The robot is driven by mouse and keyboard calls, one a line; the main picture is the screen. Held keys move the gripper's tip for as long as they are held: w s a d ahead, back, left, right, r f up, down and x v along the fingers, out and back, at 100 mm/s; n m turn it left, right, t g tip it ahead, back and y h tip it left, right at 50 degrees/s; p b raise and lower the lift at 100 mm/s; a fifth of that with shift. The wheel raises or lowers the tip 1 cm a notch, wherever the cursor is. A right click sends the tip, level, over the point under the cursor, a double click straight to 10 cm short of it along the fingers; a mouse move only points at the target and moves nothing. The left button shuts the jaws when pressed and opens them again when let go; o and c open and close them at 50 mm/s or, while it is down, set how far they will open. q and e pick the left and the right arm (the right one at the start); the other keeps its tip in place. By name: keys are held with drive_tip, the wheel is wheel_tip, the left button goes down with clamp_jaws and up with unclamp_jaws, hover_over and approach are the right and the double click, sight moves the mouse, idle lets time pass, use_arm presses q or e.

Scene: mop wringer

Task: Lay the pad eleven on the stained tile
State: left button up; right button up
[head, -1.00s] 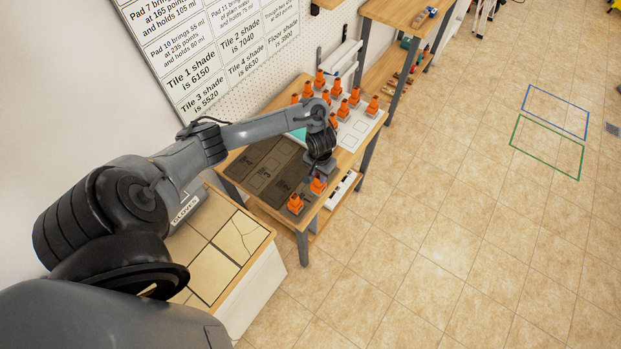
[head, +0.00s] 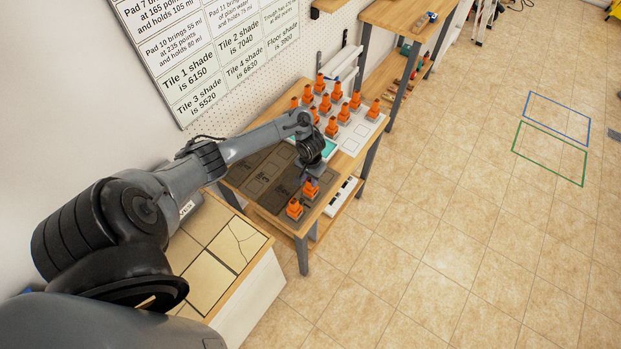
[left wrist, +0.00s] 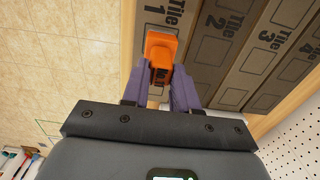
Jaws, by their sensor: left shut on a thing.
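My left gripper (head: 312,178) is over the near part of the workbench. In the left wrist view, its purple fingers (left wrist: 160,92) are shut on an orange-handled pad (left wrist: 160,50). The label on this pad is partly hidden by the fingers, so I cannot read its full number. In the head view the orange of the held pad (head: 311,188) shows just below the gripper. Cream tiles (head: 208,283) lie on the low cabinet at the lower left, one of them cracked (head: 243,236). I cannot make out which tile is stained. My right gripper is not in view.
Another orange pad (head: 294,208) stands close beside the held one. Several more stand on a white sheet (head: 362,135) farther back. Dark strips marked Tile 1 (left wrist: 180,20) to Tile 4 cover the bench. A lettered board (head: 215,50) hangs on the wall. The floor at right is largely clear.

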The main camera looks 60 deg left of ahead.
use_arm(q)
drive_tip(key=shift+f, duration=0.15)
drive_tip(key=o, duration=0.9)
drive_tip(key=shift+o, duration=0.2)
